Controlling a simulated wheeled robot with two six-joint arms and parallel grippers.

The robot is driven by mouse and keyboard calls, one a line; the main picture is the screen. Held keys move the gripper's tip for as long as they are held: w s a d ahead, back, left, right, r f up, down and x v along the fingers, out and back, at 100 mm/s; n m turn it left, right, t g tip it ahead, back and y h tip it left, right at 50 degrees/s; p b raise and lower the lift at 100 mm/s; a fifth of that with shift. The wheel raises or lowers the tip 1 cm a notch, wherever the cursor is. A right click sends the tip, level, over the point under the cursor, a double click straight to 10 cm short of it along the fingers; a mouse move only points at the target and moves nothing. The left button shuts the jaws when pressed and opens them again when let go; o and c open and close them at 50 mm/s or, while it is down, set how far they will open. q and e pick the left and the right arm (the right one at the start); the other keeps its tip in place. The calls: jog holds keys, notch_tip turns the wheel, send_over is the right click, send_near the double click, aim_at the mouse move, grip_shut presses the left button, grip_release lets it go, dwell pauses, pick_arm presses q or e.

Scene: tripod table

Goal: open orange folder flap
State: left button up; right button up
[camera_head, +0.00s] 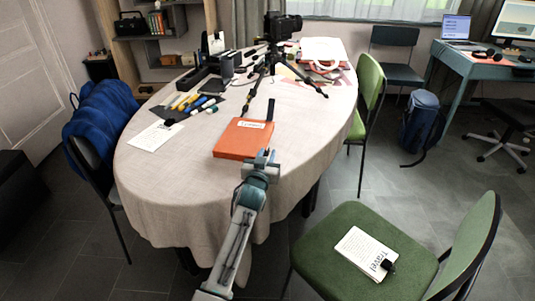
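The orange folder (236,140) lies flat on the cloth-covered oval table (180,200), near its front middle. It looks closed, with a white label (251,125) near its far edge. The gripper hides a little of that corner.
A black tripod with a camera (278,32) stands on the table behind the folder. Pens on a dark mat (190,106) and a white sheet (155,136) lie to the left. A green chair (368,85) is at the right.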

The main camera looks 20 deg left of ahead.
pick_arm(q)
jog(key=shift+w, duration=0.6)
grip_shut()
dwell(1.1)
